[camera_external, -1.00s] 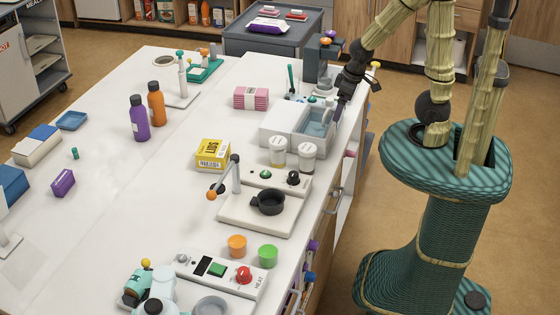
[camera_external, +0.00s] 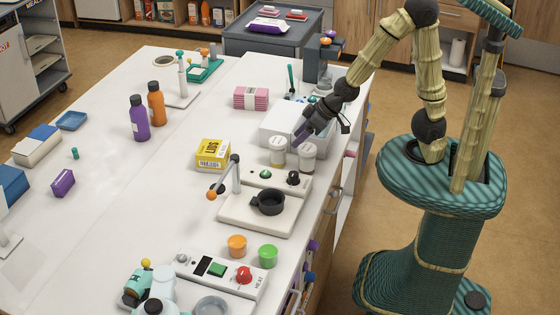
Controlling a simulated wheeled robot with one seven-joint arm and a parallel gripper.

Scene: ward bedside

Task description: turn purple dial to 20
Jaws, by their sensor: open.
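No dial that I can clearly tell as the purple one shows. A small purple knob (camera_external: 314,245) sits on the counter's front side, above a blue one; I cannot make out any scale or number on it. A black dial (camera_external: 293,178) and a red dial (camera_external: 244,275) stand on the white devices on the counter. My gripper (camera_external: 302,137) is open, pointing down and left over the white and grey box, just behind the two lidded jars. It is apart from the knob and both dials, and its fingertips are small and dark here.
The two jars (camera_external: 307,157) stand close to my gripper. A yellow box (camera_external: 213,155), a pivoting arm with an orange ball (camera_external: 212,195), and orange and green cups (camera_external: 268,255) are nearer the camera. The counter's left middle (camera_external: 120,220) is mostly bare.

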